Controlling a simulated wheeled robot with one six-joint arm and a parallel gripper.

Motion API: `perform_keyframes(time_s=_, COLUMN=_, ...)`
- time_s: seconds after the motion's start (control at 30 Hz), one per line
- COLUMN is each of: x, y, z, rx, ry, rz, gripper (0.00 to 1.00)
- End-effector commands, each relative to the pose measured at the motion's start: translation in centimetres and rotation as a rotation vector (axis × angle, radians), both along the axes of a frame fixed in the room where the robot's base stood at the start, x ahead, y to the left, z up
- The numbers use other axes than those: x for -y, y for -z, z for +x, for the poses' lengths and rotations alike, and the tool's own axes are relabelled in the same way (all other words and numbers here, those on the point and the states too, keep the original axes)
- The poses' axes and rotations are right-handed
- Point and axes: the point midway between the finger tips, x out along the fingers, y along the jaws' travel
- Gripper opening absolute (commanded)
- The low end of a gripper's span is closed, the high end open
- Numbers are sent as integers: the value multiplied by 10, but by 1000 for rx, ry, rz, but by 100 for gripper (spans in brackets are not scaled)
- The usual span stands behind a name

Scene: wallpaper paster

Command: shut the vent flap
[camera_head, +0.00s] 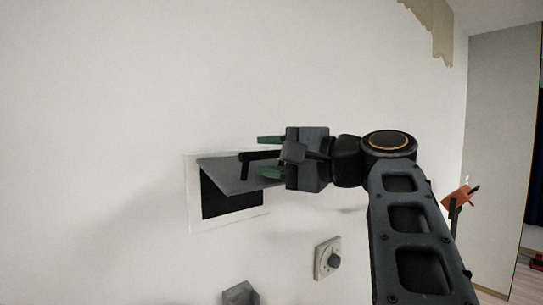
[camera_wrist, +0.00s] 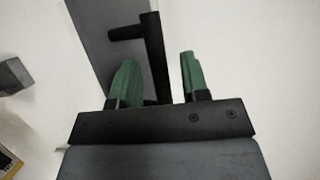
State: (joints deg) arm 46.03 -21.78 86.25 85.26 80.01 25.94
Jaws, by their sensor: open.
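The vent flap (camera_head: 225,174) is a grey panel standing out from the white wall, tilted open. Below it, the dark vent opening (camera_head: 228,204) shows inside a white frame (camera_head: 194,215). A black bar handle (camera_head: 246,166) is on the flap. My gripper (camera_head: 263,156) has green fingers, one above and one below the handle in the head view. In the wrist view, the handle (camera_wrist: 154,50) runs between the open fingers, close to the left one, and the flap (camera_wrist: 93,35) lies behind. Whether a finger touches the handle is unclear.
A wall plate with a round knob (camera_head: 328,258) is below right of the vent. A grey box (camera_head: 240,293) is at the bottom edge. An orange object (camera_head: 458,197) stands to the right of my arm. The wall above the flap is clear.

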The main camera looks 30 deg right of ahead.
Motion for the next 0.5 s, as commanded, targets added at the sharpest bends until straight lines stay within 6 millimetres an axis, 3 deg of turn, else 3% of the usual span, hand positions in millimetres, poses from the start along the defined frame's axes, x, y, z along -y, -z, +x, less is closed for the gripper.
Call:
perform_keyframes(time_s=0.27, x=9, y=0, z=-11, rx=0, ry=7, rz=0, gripper=42)
perform_keyframes(time_s=0.5, x=30, y=0, z=-44, rx=0, ry=10, rz=0, gripper=42)
